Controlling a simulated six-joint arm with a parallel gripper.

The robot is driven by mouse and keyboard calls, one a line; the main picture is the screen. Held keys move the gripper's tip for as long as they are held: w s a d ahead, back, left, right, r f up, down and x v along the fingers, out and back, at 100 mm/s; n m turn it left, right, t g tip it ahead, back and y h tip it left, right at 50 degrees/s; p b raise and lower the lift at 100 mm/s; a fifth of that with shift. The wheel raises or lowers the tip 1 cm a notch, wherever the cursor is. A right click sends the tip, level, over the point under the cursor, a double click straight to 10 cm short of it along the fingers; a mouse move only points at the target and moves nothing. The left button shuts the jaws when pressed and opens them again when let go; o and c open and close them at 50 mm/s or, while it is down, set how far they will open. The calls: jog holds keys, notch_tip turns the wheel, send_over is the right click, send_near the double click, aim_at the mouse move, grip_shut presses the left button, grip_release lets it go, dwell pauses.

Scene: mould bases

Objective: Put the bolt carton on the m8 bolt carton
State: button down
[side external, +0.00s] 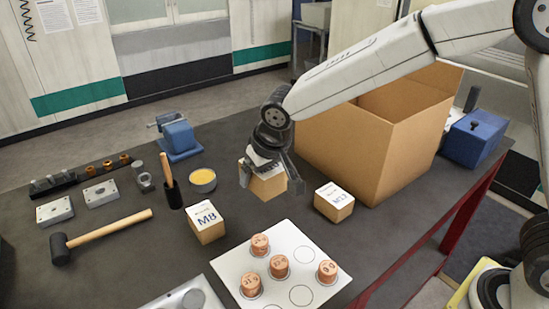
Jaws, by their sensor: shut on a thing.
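My gripper (270,181) is shut on a small cardboard carton (268,187), with one finger on each side of it. The gripper covers most of its top, so its label is hidden. I cannot tell whether this carton touches the table. The M8 bolt carton (206,224), brown with a white top marked "M8", stands on the dark table to the left of and nearer than the held carton. Another carton with a white top (334,202) stands to the right; its marking is too small to read surely.
A large open cardboard box (350,145) stands behind and right of my gripper. A white plate (290,255) with several copper-coloured cylinders lies in front.

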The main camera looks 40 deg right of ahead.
jog(key=shift+m, duration=0.3)
jog(key=a, duration=0.1)
jog(key=s+a+r, duration=0.1)
jog(key=a, duration=0.1)
jog(key=s+a+r, duration=0.1)
jog(key=a, duration=0.1)
send_near(199, 207)
jog(key=shift+x, duration=0.85)
jog(key=shift+w+f, duration=0.3)
jog(key=shift+w, duration=0.2)
jog(key=shift+w+a+f, duration=0.1)
jog(key=shift+w+f, duration=0.1)
jog(key=shift+f, duration=1.65)
